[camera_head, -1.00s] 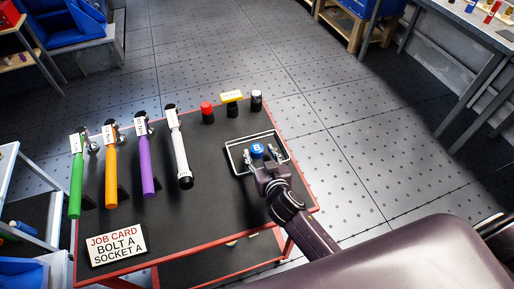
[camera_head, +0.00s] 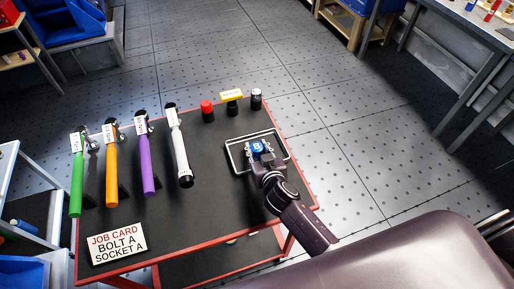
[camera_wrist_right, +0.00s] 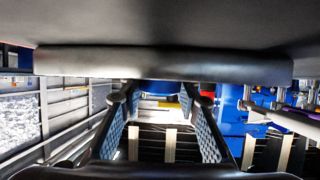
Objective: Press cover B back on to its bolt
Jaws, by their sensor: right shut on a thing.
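The blue cover B (camera_head: 257,146), with a white letter B on top, is in the silver-rimmed tray (camera_head: 231,165) at the right of the dark table top. My right gripper (camera_head: 258,151) reaches in from the lower right and is shut on cover B, one finger on each side. I cannot tell if the cover touches the tray floor. In the right wrist view both fingers of the right gripper (camera_wrist_right: 163,112) show, reaching forward. No bolt can be made out. My left gripper is not in view.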

